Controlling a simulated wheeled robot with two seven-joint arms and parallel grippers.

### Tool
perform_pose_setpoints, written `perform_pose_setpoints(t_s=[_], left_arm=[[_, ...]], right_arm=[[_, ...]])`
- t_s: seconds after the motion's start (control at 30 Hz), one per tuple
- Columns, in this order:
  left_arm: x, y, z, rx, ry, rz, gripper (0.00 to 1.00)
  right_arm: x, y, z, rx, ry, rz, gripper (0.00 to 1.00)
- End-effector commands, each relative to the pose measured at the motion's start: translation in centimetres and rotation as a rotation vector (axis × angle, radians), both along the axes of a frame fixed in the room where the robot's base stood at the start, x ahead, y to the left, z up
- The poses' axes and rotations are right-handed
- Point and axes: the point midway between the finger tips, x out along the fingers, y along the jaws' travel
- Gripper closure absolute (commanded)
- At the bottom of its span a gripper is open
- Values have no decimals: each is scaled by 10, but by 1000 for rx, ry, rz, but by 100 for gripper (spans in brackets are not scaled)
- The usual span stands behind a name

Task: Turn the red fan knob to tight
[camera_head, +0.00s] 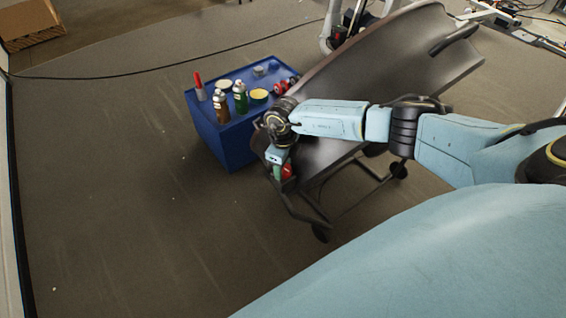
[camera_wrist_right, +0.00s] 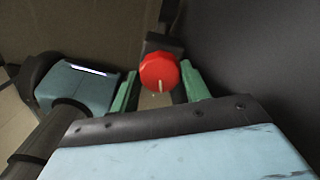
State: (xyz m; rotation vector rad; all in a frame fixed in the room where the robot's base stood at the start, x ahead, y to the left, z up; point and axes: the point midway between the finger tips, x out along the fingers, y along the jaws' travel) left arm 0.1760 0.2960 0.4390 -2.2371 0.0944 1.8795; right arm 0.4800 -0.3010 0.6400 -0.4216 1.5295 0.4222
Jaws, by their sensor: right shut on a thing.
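The red fan knob (camera_wrist_right: 159,72) has a white line on its face, and the line points down toward the near edge of the right wrist view. In the head view the red knob (camera_head: 287,170) shows partly beside my right gripper (camera_head: 281,172), at the lower left end of the dark machine. My right gripper's green fingers (camera_wrist_right: 160,90) stand on either side of the knob in the right wrist view, and the gripper is shut on it. Part of the knob's mount is hidden behind it. My left gripper is not in view.
The dark curved machine (camera_head: 385,75) stands on a wheeled frame and runs up to the right. A blue cabinet (camera_head: 236,148) with bottles, tins and a red marker stands close behind my right gripper. A black cable (camera_head: 130,75) crosses the floor. The left floor is clear.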

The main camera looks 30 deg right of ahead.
Motion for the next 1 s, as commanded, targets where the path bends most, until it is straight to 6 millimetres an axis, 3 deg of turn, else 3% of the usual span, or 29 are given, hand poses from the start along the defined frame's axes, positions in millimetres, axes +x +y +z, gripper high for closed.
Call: perform_pose_setpoints(t_s=[0.47,0.5,0.67,1.0], left_arm=[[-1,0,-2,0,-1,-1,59],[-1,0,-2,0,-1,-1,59],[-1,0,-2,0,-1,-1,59],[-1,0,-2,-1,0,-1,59]], right_arm=[[0,-1,0,-2,-1,-16,76],[0,-1,0,-2,-1,-16,52],[0,-1,0,-2,-1,-16,32],[2,-4,1,-8,-6,-18,32]])
